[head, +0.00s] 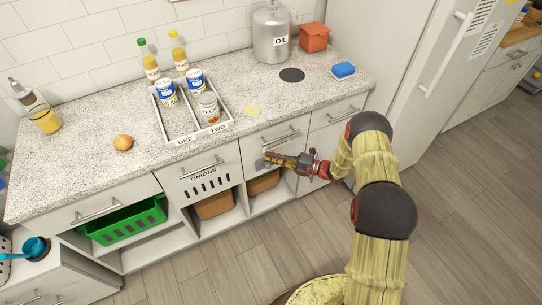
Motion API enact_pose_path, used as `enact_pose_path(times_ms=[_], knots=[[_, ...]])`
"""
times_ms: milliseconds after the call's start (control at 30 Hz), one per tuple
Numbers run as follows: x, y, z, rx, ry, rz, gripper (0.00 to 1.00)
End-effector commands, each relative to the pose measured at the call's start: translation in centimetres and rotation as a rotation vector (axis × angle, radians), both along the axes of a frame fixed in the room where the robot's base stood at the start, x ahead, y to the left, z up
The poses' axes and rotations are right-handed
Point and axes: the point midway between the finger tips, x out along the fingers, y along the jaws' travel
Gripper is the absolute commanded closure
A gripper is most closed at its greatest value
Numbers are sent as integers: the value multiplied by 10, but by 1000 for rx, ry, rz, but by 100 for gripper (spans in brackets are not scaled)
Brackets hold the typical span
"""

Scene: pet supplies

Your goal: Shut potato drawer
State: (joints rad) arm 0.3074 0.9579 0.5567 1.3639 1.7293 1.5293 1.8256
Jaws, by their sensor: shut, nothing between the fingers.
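A drawer front (252,148) with a bar handle sits under the counter, right of the drawer labelled ONIONS. My gripper covers its lower part, and I can read no potato label on it. It looks about in line with the fronts beside it, but I cannot tell whether it is fully closed. My gripper (261,163) is shut and empty, at the lower part of this front and below its handle. I cannot tell whether the fingertips touch it.
The ONIONS drawer (205,178) has slots and a handle. Brown bins (213,204) and a green crate (125,222) sit on shelves below. The counter holds a divided tray (182,140) with cans, an onion (123,143) and a metal OIL canister (272,35). The floor (220,265) in front is clear.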

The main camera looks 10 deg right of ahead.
Motion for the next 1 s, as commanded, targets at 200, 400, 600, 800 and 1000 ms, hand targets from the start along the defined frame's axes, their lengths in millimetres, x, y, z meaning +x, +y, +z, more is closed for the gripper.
enact_pose_path(times_ms=[200, 400, 600, 800, 1000], knots=[[-38, -14, 2, 4, 8, 2, 100], [-57, -55, 0, 2, 7, 3, 100], [-72, -83, -1, 4, 7, 5, 100], [-79, -95, -2, 2, 7, 7, 100], [-79, -97, -2, 2, 7, 8, 100]])
